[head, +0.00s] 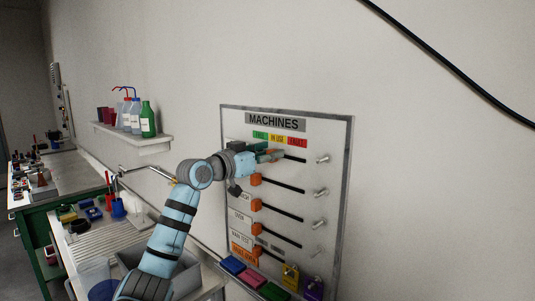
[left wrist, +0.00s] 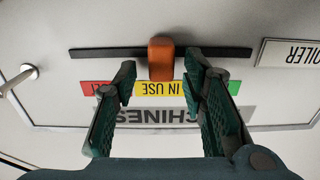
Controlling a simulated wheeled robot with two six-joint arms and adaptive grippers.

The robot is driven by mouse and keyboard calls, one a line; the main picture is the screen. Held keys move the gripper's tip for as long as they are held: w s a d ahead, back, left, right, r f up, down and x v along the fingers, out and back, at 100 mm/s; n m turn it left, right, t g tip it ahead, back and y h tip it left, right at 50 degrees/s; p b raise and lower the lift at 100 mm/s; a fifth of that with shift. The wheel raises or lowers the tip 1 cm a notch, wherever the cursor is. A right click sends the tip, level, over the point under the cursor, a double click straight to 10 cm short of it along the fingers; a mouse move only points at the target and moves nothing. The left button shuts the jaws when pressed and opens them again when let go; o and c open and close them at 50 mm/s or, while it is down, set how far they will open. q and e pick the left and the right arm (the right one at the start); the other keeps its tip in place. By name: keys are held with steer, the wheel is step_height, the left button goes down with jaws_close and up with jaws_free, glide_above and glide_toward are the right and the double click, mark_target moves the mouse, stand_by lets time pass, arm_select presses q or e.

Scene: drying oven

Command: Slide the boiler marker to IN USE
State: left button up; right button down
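The white MACHINES board (head: 335,125) hangs on the wall, with a green FREE, yellow IN USE (head: 277,139) and red FAULT heading at its top. The BOILER label (left wrist: 290,53) shows upside down in the left wrist view. Its orange marker (left wrist: 161,58) sits on the black slot (left wrist: 105,53), in line with the IN USE heading (left wrist: 175,88). My left gripper (left wrist: 161,75) is open, one finger on each side of the marker, with a visible gap on both sides. In the head view my left gripper (head: 268,156) hides this marker. My right gripper is not in view.
Lower rows have orange markers (head: 255,180) at the left of their slots. Metal pegs (head: 322,159) stick out at the right; one also shows in the left wrist view (left wrist: 20,78). Coloured blocks (head: 232,265) lie below the board. A bottle shelf (head: 135,137) is to the left.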

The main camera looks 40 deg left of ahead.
arm_select(q)
steer(key=s, duration=0.7)
steer(key=shift+s+a, duration=0.15)
steer(key=shift+a, duration=0.1)
steer(key=shift+f, duration=0.1)
